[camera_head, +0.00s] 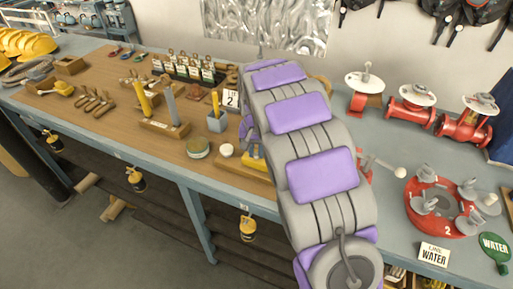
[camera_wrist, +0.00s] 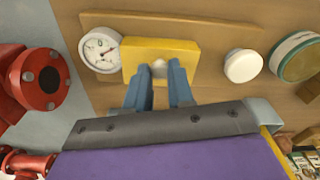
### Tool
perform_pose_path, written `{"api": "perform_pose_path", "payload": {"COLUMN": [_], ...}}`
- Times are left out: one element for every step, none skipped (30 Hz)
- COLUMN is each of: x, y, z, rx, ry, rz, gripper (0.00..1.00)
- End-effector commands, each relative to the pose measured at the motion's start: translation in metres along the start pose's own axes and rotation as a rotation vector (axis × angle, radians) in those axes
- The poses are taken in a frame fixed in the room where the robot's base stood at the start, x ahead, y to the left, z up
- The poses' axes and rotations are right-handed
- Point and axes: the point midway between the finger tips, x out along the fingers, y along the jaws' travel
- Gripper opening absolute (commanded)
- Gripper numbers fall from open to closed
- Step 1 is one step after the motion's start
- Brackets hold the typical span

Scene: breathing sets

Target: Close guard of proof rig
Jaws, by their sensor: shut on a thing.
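The proof rig appears to be the long wooden board (camera_wrist: 215,35) with a white dial gauge (camera_wrist: 101,50), a yellow plate (camera_wrist: 185,50) and a round white knob (camera_wrist: 242,67). The yellow plate, which looks like the guard, sits right of the gauge, whose face shows. My gripper (camera_wrist: 160,70) is shut on a small pale knob on the plate, with one blue finger on each side. In the head view my arm hides the gripper and most of the rig; a bit of yellow plate (camera_head: 258,163) and the white knob (camera_head: 227,150) show.
A round green-rimmed tin (camera_head: 198,147) and a blue cup block (camera_head: 216,121) stand close left of the rig. Red valves (camera_head: 410,108) and a red ring fixture (camera_head: 440,205) stand right on the blue-grey bench. The bench's front edge (camera_head: 190,185) is near.

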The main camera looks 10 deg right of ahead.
Motion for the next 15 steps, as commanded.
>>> {"api": "perform_pose_path", "payload": {"x": [-0.0003, -0.0001, -0.0001, 0.0000, 0.0000, 0.0001, 0.0001, 0.0001, 0.0002, 0.0002, 0.0002, 0.0002, 0.0002, 0.0002, 0.0003], "y": [-0.0008, -0.0008, -0.0008, -0.0008, -0.0008, -0.0008, -0.0008, -0.0007, -0.0007, -0.0006, -0.0005, -0.0004, -0.0004, -0.0004, -0.0003], "z": [-0.0004, -0.0004, -0.0004, -0.0005, -0.0004, -0.0004, -0.0004, -0.0005, -0.0004, -0.0004, -0.0003, -0.0002, -0.0002, -0.0002, -0.0001], "rx": [0.000, 0.000, -0.001, -0.001, -0.001, -0.001, -0.001, -0.001, -0.001, -0.001, -0.001, -0.001, -0.001, -0.001, -0.001], "ry": [0.003, 0.002, 0.002, 0.002, 0.002, 0.002, 0.001, 0.002, 0.001, 0.001, 0.001, 0.001, 0.001, 0.001, 0.000], "rz": [-0.001, -0.001, -0.001, -0.001, -0.001, -0.001, -0.001, -0.001, -0.001, -0.001, -0.001, 0.000, 0.000, 0.000, 0.000], "gripper": [0.00, 0.00, 0.00, 0.00, 0.00, 0.00, 0.25, 0.28, 0.32, 0.35, 0.38, 0.42, 0.44, 0.47, 0.48]}}
